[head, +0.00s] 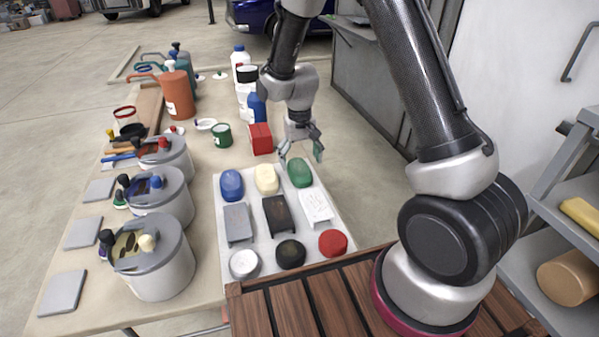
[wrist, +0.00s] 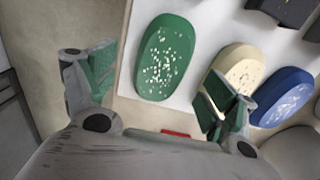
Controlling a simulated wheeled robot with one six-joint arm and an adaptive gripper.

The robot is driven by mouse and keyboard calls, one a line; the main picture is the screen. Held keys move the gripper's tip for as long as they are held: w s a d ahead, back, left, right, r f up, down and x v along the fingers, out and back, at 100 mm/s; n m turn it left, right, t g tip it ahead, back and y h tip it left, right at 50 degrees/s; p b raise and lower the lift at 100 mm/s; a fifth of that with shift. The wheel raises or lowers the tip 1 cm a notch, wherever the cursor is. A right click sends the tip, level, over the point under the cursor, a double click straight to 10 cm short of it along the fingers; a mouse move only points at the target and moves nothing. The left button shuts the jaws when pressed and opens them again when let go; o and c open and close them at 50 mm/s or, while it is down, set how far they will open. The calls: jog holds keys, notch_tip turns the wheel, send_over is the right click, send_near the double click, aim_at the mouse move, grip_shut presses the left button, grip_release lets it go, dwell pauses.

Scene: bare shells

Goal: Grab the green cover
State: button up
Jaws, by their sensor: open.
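The green cover (head: 300,172) is an oval shell lying on the white board, at the right end of the back row in the head view. In the wrist view the green cover (wrist: 165,57) lies beyond my fingertips, with pale specks on its top. My gripper (head: 301,150) is open and empty, just behind and above the green cover. In the wrist view its two green-padded fingers (wrist: 158,92) are spread wide, one left of the cover and one to its right, near the cream cover. Neither finger visibly touches the green cover.
A cream cover (head: 266,179) and a blue cover (head: 232,184) lie left of it on the white board (head: 217,215). Several grey, dark, white and red pieces lie in front. A red block (head: 260,138) stands behind. Grey-lidded tubs (head: 160,270) line the left.

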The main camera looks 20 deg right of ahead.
aim_at(299, 166)
notch_tip(299, 166, down, 4)
jog(key=shift+w+a+r, duration=0.1)
jog(key=shift+w, duration=0.05)
jog(key=c, duration=1.1)
jog(key=shift+c, duration=0.2)
